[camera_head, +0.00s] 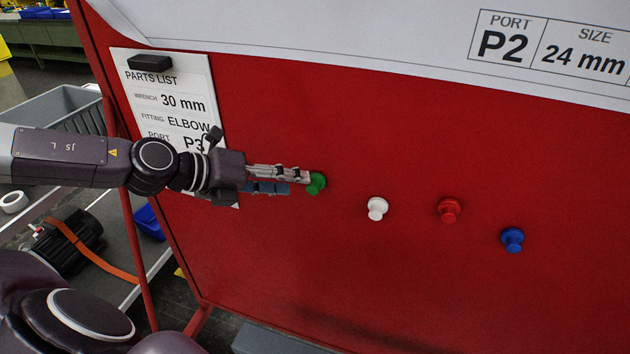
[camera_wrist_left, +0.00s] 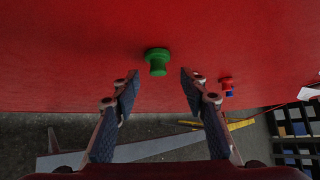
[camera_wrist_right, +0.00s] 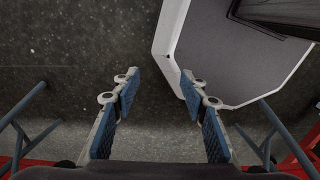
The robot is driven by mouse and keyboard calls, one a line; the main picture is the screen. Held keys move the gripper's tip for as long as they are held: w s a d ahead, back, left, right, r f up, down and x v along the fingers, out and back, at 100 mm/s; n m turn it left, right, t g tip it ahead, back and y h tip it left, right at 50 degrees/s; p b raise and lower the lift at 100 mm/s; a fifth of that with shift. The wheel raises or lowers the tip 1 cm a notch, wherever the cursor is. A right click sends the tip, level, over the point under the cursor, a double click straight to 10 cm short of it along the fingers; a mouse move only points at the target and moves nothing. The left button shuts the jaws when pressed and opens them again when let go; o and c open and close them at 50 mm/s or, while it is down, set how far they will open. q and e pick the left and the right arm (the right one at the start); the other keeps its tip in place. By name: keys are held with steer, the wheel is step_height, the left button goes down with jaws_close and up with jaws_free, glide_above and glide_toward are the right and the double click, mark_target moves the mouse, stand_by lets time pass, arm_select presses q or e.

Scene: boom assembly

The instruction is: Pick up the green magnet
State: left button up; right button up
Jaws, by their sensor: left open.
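The green magnet (camera_head: 316,184) is stuck on the red board (camera_head: 330,270), leftmost in a row of magnets. My left gripper (camera_head: 300,177) reaches in from the left, with its fingertips right beside the green magnet in the head view. In the left wrist view the green magnet (camera_wrist_left: 157,60) stands out from the board, just beyond and between the open fingertips (camera_wrist_left: 158,78), and nothing is between the fingers. My right gripper (camera_wrist_right: 153,75) is open and empty in its own wrist view, above grey floor. It does not show in the head view.
White (camera_head: 377,208), red (camera_head: 449,210) and blue (camera_head: 512,239) magnets sit to the right on the board. A parts list (camera_head: 178,100) hangs at left under a black magnet (camera_head: 150,62). A large paper (camera_head: 400,35) covers the board's top. The board around the green magnet is clear.

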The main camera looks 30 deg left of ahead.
mark_target(308, 188)
arm_select(q)
steer(key=shift+w+d+f, duration=0.15)
steer(key=shift+w+d, duration=0.05)
steer(key=shift+w, duration=0.1)
steer(key=shift+p+x, duration=0.85)
steer(key=shift+p, duration=0.1)
steer(key=shift+f, duration=0.35)
steer(key=shift+w+d+f, duration=0.15)
steer(key=shift+w+f, duration=0.1)
steer(key=shift+f, duration=0.05)
steer(key=shift+w+d+f, duration=0.25)
steer(key=shift+w+f, duration=0.05)
steer(key=shift+w, duration=0.15)
steer(key=shift+w+d, duration=0.1)
steer(key=shift+w, duration=0.1)
steer(key=shift+w+f, duration=0.1)
arm_select(e)
steer(key=shift+w+d+r, duration=0.4)
steer(key=shift+w+r, duration=0.1)
steer(key=shift+w, duration=0.15)
steer(key=shift+w+d+r, duration=0.35)
steer(key=shift+w+r, duration=0.1)
steer(key=shift+w, duration=0.15)
steer(key=shift+w, duration=0.1)
